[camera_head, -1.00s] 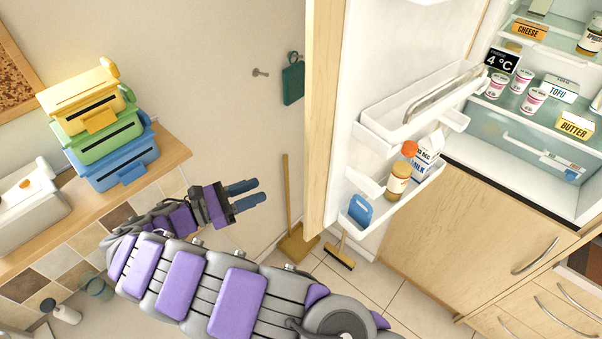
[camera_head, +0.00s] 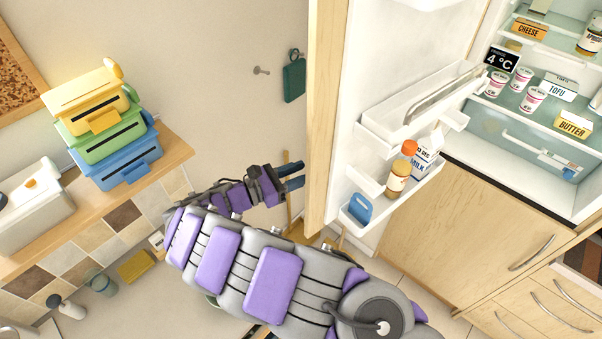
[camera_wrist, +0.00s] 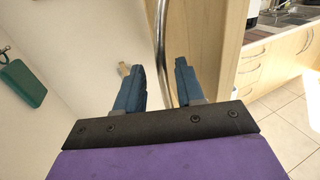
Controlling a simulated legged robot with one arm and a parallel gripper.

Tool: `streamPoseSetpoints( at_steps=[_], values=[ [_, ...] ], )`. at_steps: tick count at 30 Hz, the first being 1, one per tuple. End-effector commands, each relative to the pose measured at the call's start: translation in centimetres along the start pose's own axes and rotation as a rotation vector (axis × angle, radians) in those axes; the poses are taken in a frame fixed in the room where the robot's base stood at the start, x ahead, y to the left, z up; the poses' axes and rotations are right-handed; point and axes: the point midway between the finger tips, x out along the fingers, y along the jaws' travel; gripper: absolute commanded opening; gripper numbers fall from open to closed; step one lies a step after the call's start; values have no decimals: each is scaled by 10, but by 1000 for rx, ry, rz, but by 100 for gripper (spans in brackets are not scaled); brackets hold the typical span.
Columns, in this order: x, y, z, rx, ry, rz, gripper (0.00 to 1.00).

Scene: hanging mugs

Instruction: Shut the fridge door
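The fridge door (camera_head: 326,115) stands wide open, its white inner side with shelves facing right in the head view. My gripper (camera_head: 299,174) is just left of the door's edge, on its outer side. In the wrist view, my gripper (camera_wrist: 157,66) is open, with two blue fingers apart. The door's metal bar handle (camera_wrist: 160,40) runs between the fingers in that picture; I cannot tell whether they touch it. The wooden outer face (camera_wrist: 205,45) of the door is at the right. The fridge interior (camera_head: 520,95) is exposed at the right of the head view.
Door shelves hold a milk carton (camera_head: 424,160), an orange-capped bottle (camera_head: 398,178) and a blue item (camera_head: 358,208). Stacked boxes (camera_head: 112,145) stand on a wooden shelf at left. A green item (camera_head: 294,80) hangs on the wall. A broom leans behind my gripper.

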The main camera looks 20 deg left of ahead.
Motion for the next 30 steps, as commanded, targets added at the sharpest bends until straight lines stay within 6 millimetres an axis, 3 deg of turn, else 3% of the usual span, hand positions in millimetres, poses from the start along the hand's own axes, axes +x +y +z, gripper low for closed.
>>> streamPoseSetpoints(
  at_steps=[6, 13, 24, 30],
  values=[
    [12, -3, 2, 3, -2, -2, 38],
    [13, -3, 2, 3, -1, -2, 37],
    [10, -1, 1, 1, -1, 0, 1],
    [10, 0, 1, 1, -1, 1, 0]
  ],
)
